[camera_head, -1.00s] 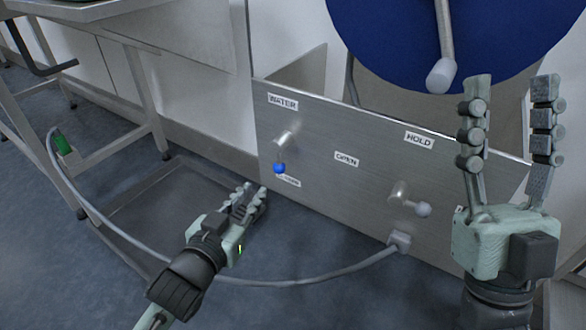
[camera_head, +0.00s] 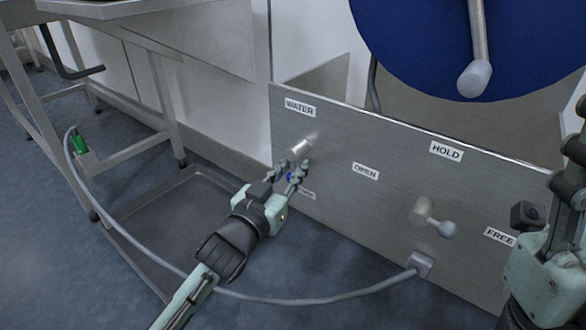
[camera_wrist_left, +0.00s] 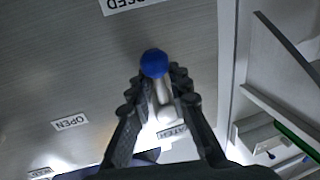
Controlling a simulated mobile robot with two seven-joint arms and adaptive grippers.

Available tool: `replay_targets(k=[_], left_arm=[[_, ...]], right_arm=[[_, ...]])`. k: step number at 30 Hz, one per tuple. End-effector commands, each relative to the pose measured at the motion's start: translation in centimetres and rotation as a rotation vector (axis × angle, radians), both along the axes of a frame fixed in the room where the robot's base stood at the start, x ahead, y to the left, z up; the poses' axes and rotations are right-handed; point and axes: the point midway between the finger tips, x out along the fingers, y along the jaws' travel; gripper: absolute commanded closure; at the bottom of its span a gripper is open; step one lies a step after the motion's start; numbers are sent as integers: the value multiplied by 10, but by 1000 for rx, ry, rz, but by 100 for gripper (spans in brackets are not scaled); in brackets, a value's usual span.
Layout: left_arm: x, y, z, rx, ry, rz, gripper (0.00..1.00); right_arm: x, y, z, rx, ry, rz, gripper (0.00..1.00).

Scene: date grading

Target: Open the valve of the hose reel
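The valve lever with its blue ball knob (camera_wrist_left: 154,63) sits under the WATER label on the steel panel (camera_head: 330,205). It points down toward the label CLOSED, partly hidden in the head view. My left gripper (camera_head: 286,172) is at the lever. In the left wrist view its fingers (camera_wrist_left: 158,92) are apart, one on each side of the lever, with the knob between or just beyond the tips. Whether either finger touches it is unclear. My right gripper (camera_head: 566,165) is at the right edge of the head view, partly cut off, beside the panel.
A second lever with a grey knob (camera_head: 447,229) sits between the HOLD and FREE labels. The blue reel (camera_head: 420,40) is above the panel. A grey hose (camera_head: 300,300) runs across the floor to a green nozzle (camera_head: 79,143) on the steel table frame at left.

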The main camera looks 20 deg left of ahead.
Motion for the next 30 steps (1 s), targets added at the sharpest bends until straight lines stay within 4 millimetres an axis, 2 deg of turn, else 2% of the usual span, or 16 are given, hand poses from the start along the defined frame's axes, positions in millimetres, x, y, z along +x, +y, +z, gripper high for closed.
replay_targets(k=[4, 9, 22, 30], left_arm=[[0, 0, 0, 0, 1, 0, 82], [0, 0, 0, 0, 1, 0, 100], [-1, 0, 0, -1, 1, 0, 100], [-1, -2, 3, -45, 18, 0, 100]], right_arm=[[0, 0, 0, 0, 0, 0, 51], [0, 0, 0, 0, 0, -1, 51], [0, 0, 1, 0, 0, -1, 51], [-3, -1, 8, 6, 3, 0, 51]])
